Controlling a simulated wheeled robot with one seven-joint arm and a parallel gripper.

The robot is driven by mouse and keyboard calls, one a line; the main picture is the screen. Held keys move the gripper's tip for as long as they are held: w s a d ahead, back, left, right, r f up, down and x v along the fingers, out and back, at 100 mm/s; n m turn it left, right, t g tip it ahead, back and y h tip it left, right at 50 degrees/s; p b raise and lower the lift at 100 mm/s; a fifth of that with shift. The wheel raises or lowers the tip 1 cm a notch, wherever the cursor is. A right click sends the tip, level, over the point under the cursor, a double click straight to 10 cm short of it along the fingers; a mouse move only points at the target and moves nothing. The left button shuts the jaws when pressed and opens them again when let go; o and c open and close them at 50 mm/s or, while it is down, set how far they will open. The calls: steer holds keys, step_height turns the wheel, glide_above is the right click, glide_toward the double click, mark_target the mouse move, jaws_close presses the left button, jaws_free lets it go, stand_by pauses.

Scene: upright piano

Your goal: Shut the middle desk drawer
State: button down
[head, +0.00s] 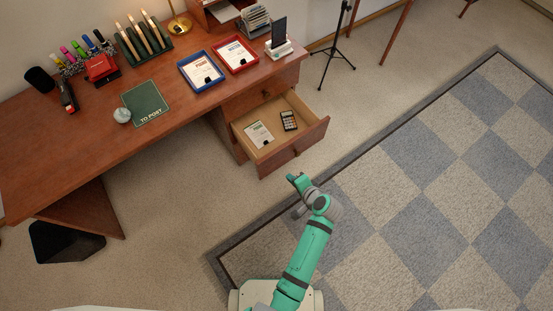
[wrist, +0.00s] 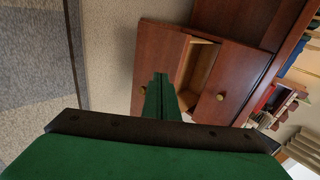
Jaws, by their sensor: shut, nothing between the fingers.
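The open wooden desk drawer (head: 318,135) is pulled well out of the right end of the desk, below a shut drawer (head: 266,94). Inside lie a calculator (head: 289,120) and a printed card or pad (head: 259,134). In the wrist view the open drawer's front (wrist: 160,52) and part of its inside show beyond my fingers, with the shut drawer (wrist: 220,85) to their right. My gripper (head: 292,178) is shut and empty, in front of the drawer front and a little below it in the picture. It also shows in the wrist view (wrist: 160,80). I cannot tell whether it touches the drawer.
The desk top (head: 180,120) holds a blue tray (head: 201,72), a red tray (head: 235,54), a green mat (head: 145,103) and a phone on a stand (head: 279,38). A tripod (head: 335,45) stands at the back. The checked rug (head: 430,180) to the right is clear.

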steer(key=w, duration=0.2)
glide_toward(272, 156)
step_height(272, 156, down, 5)
steer(key=w, duration=0.2)
steer(key=shift+w+a+r+y, duration=0.15)
steer(key=shift+w+a+y, duration=0.25)
steer(key=shift+w+a, duration=0.45)
steer(key=shift+a, duration=0.1)
